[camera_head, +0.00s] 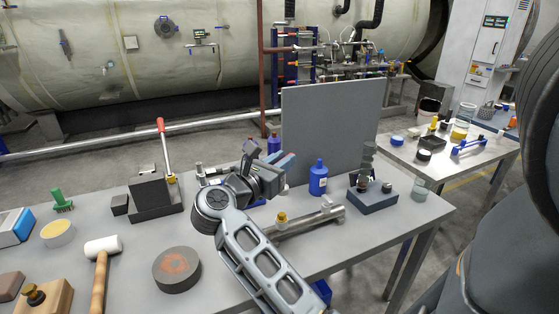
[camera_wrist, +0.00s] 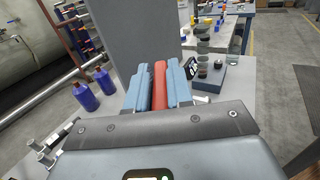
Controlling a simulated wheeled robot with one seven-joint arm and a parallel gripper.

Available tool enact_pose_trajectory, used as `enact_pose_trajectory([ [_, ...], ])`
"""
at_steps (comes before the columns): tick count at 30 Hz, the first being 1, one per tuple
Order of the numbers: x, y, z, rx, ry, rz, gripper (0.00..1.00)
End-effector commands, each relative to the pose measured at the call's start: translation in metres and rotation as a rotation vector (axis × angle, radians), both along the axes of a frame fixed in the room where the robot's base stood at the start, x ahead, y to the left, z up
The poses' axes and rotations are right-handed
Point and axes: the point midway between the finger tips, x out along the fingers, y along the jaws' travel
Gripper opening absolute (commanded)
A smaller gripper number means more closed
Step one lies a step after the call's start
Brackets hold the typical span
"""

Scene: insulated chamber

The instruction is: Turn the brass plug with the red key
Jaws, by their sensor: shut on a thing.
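My gripper (camera_head: 283,160) is raised above the bench, in front of the grey upright panel. In the wrist view its blue-grey fingers (camera_wrist: 159,88) are shut on a red bar-like piece, which looks like the red key (camera_wrist: 159,80). The key is not clearly visible in the head view. A brass-coloured plug (camera_head: 281,217) sits on a silver pipe fitting (camera_head: 318,217) lying on the bench, below my gripper and apart from it. In the wrist view part of a metal fitting (camera_wrist: 50,150) shows at the lower left; the plug cannot be made out there.
The grey panel (camera_head: 330,120) stands close behind my gripper. A blue bottle (camera_head: 318,180) and a dark blue block (camera_head: 373,199) with small parts stand at right. A black block (camera_head: 150,192), a red-handled lever (camera_head: 165,145), a mallet (camera_head: 103,250) and a round disc (camera_head: 177,270) are at left.

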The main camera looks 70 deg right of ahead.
Motion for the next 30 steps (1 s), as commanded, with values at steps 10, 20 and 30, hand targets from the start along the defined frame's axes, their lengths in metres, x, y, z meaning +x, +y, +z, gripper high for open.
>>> enact_pose_trajectory([
  [10,0.001,0.002,-0.006,-0.001,-0.003,0.001,0.0],
  [20,0.001,0.002,-0.035,-0.001,-0.002,0.001,0.0],
  [30,0.001,0.002,-0.057,-0.001,-0.002,0.0,0.0],
])
